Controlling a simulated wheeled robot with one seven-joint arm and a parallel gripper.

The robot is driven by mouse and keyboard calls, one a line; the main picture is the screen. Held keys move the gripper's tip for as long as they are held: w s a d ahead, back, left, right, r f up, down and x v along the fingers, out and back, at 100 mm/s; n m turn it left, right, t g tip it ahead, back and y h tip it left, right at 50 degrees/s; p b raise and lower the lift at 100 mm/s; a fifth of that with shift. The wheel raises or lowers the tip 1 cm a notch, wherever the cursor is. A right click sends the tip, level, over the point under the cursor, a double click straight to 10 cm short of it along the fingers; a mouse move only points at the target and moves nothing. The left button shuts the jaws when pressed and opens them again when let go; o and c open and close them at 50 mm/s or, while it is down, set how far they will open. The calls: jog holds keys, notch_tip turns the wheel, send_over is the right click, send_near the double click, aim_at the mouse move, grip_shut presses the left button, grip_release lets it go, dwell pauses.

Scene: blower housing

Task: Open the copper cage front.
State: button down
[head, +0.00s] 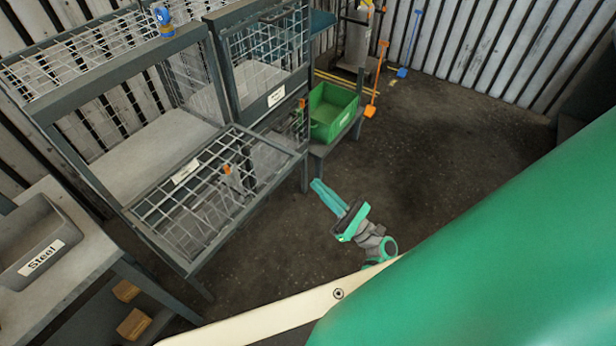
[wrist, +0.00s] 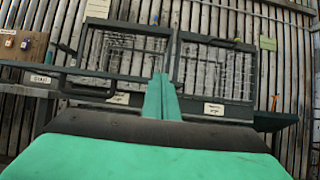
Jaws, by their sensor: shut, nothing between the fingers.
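Two dark-framed mesh cages stand side by side in the head view. The left cage's mesh front (head: 185,197) is folded down and outward, leaving its opening clear; it has a white label and an orange latch piece. The right cage's mesh front (head: 264,50) stands upright and looks closed, with a white label (head: 276,95). Both labels are too small to read, so I cannot tell which is copper. My gripper (head: 316,184) is shut and empty, in front of the right cage's near corner and apart from it. In the wrist view its fingers (wrist: 161,82) point toward the cages.
A green bin (head: 333,110) sits on a low stand right of the cages. A grey tray labelled Steel (head: 38,240) is on a bench at left. A blue bottle (head: 163,20) stands on the cage frame. Orange and blue tools lean behind. The floor at right is clear.

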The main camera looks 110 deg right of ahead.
jog(key=shift+v, duration=0.85)
